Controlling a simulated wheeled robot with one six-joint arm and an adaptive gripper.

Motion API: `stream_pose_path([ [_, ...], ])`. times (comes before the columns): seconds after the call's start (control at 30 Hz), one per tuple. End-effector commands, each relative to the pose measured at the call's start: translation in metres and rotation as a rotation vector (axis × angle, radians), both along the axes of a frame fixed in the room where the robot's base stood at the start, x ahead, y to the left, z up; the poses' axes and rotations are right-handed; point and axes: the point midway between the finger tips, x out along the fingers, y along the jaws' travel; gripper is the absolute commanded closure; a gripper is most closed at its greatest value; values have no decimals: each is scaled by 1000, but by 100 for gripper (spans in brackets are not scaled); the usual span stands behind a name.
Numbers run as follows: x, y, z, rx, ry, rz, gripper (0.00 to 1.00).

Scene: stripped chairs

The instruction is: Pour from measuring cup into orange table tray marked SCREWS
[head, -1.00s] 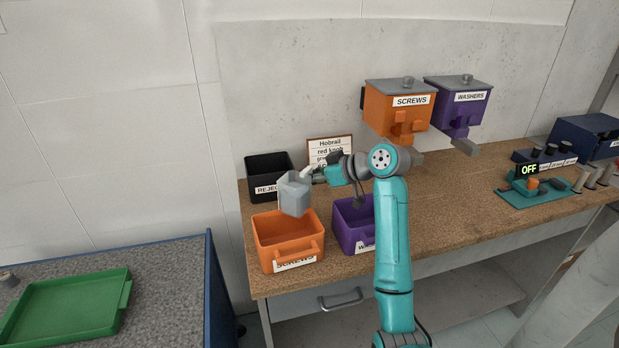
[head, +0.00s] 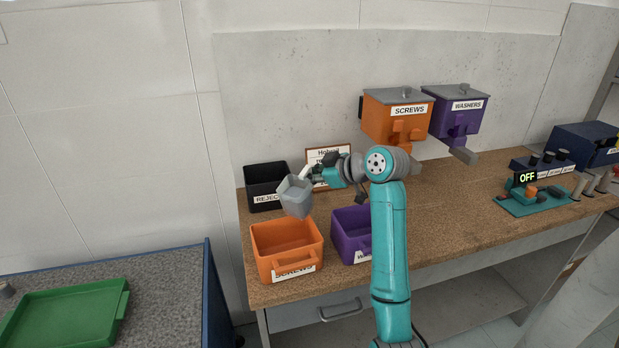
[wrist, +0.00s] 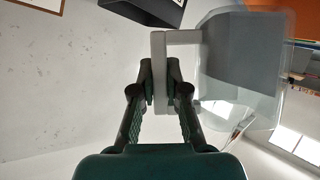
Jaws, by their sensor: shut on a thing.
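The measuring cup (head: 296,197) is a translucent grey cup, held above the back of the orange table tray marked SCREWS (head: 262,268). It is tilted, and its contents cannot be made out. My gripper (head: 312,174) is shut on the cup's handle. In the wrist view the fingers (wrist: 160,85) pinch the pale handle, and the cup (wrist: 238,75) fills the upper right. The tray stands on the bench front left, and the part of its inside that shows looks empty.
A purple tray (head: 340,240) stands right of the orange one, partly behind my arm. A black REJECT bin (head: 262,178) is behind the cup. Orange (head: 375,115) and purple (head: 470,120) dispensers hang on the wall. A green tray (head: 70,315) lies on a separate grey table at left.

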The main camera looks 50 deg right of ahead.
Motion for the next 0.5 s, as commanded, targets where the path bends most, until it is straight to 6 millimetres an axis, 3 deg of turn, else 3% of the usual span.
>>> stream_pose_path([
  [0.5,0,1,9,-88,-20,0,100],
])
